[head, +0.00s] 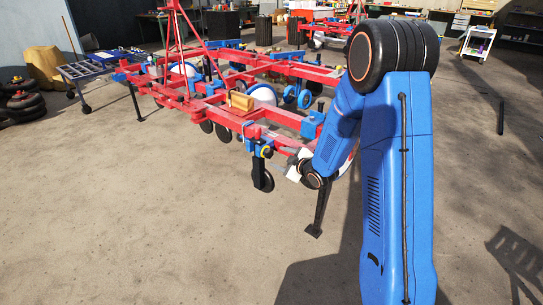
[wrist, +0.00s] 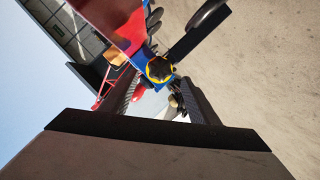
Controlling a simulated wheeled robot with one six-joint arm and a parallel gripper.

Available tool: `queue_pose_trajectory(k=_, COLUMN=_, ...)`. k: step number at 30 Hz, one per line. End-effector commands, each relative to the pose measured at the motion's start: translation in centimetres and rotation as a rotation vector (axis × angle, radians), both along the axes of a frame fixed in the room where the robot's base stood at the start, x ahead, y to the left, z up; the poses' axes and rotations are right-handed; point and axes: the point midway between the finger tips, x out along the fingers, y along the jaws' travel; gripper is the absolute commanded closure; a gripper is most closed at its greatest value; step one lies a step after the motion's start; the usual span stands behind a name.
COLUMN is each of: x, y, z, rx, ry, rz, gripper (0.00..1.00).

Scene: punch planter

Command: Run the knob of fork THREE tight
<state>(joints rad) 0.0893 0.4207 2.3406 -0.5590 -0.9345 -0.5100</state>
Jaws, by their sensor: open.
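The red planter frame (head: 205,92) carries several blue forks with wheels. In the wrist view a black knob with a yellow ring (wrist: 159,69) sits on a blue fork, ahead of my gripper (wrist: 157,84). The two dark fingers stand apart with nothing held between them, one on each side of the knob's line. The knob appears beyond the fingertips; I cannot tell the exact gap. In the head view a yellow-ringed knob (head: 266,152) shows on the near fork, left of my arm's end. No readable fork number shows, and my arm hides part of the planter's right side.
A dark wheel (head: 262,178) hangs below the near fork, and a black support leg (head: 321,208) stands beside my arm. A wooden block (head: 241,102) lies on the frame. The floor in front is clear.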

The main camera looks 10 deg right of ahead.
Motion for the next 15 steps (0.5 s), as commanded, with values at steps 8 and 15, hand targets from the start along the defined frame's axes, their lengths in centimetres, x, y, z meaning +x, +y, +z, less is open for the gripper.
queue_pose_trajectory(k=8, x=4.1, y=1.7, z=-1.4, rx=0.001, ry=-0.001, rz=0.002, gripper=0.45)
queue_pose_trajectory(k=15, x=5.9, y=2.3, z=-2.0, rx=0.001, ry=0.0, rz=0.0, gripper=0.45)
